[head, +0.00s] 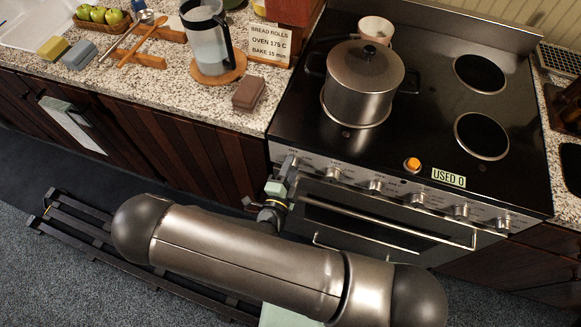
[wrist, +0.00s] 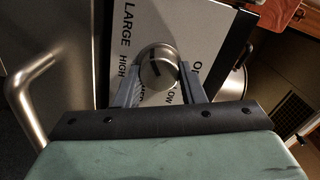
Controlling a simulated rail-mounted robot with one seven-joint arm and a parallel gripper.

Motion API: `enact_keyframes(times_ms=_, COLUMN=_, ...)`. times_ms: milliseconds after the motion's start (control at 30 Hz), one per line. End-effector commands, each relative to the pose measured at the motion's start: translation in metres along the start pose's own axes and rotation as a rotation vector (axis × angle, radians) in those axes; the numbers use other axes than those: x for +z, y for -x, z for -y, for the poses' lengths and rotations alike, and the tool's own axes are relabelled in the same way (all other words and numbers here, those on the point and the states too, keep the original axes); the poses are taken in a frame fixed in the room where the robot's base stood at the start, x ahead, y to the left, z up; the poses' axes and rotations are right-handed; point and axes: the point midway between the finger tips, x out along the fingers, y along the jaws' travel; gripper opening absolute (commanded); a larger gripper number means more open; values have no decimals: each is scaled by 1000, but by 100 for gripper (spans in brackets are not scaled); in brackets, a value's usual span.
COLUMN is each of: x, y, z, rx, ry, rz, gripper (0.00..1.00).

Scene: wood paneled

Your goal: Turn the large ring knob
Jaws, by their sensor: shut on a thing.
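The knob (wrist: 158,62) is a round metal dial with a dark pointer line, in the middle of the wrist view. Its panel carries the word LARGE, with HIGH, a partly covered MED, LOW and a partly hidden OFF around the dial. My gripper (wrist: 160,73) has one finger on each side of the knob and is shut on it. In the head view, my gripper (head: 283,182) is at the left end of the stove's front panel. There the held knob is hard to make out behind the gripper and arm.
A row of other knobs (head: 376,184) runs right along the panel. The oven handle (head: 400,222) is below, and shows close at left in the wrist view (wrist: 35,92). A lidded pot (head: 363,88) stands on the stove, near an orange light (head: 412,164).

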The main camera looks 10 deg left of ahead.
Motion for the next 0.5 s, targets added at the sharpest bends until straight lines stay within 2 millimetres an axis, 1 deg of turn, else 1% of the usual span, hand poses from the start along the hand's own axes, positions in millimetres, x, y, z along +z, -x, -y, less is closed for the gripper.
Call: enact_keyframes(times_ms=500, x=1, y=0, z=-4, rx=2, ry=-489, rz=0, gripper=13)
